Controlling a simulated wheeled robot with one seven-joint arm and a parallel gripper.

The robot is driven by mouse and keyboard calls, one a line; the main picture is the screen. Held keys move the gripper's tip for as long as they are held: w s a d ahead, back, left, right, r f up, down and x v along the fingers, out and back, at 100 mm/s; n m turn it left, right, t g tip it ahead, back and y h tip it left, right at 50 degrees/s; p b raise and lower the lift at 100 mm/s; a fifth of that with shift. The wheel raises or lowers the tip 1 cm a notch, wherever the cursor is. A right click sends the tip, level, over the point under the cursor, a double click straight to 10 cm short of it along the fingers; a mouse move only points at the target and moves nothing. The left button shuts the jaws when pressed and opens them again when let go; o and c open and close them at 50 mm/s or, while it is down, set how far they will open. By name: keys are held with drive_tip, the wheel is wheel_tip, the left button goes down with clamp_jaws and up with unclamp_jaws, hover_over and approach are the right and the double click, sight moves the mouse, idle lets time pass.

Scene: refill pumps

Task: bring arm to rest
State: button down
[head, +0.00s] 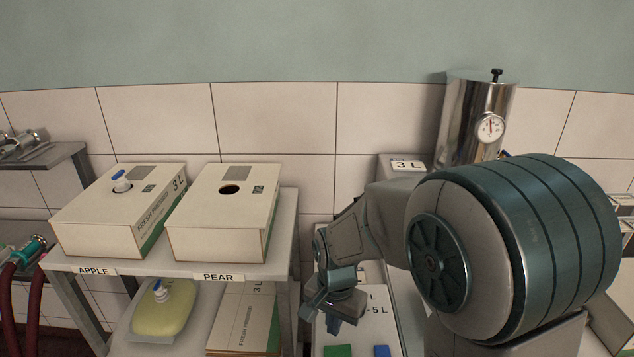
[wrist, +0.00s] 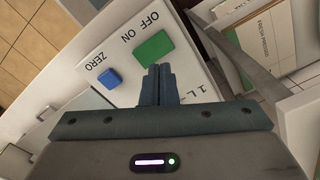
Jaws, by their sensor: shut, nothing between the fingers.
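My gripper (head: 333,322) hangs low at the middle of the head view, in front of a white panel, with my arm folded behind it on the right. In the wrist view my gripper (wrist: 159,72) has its two fingers pressed together with nothing between them. The fingertips lie in front of the panel (wrist: 185,68), just below a green button (wrist: 153,47) marked OFF ON. A blue button (wrist: 110,77) marked ZERO is to their left. I cannot tell whether the fingers touch the panel.
Left, a shelf (head: 150,268) holds the APPLE box (head: 100,225) with a blue-and-white cap and the PEAR box (head: 218,230) with an open hole. A yellowish pouch (head: 162,312) lies below. A steel tank (head: 470,120) with a gauge stands behind my arm.

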drive_tip(key=s+d+r+n+t+b, duration=0.1)
drive_tip(key=s+d+r+n+t, duration=0.2)
drive_tip(key=s+d+r+n, duration=0.3)
drive_tip(key=shift+s+d+r+t, duration=0.4)
drive_tip(key=shift+s+d+r, duration=2.05)
drive_tip(key=shift+s, duration=0.85)
drive_tip(key=shift+a+r, duration=0.15)
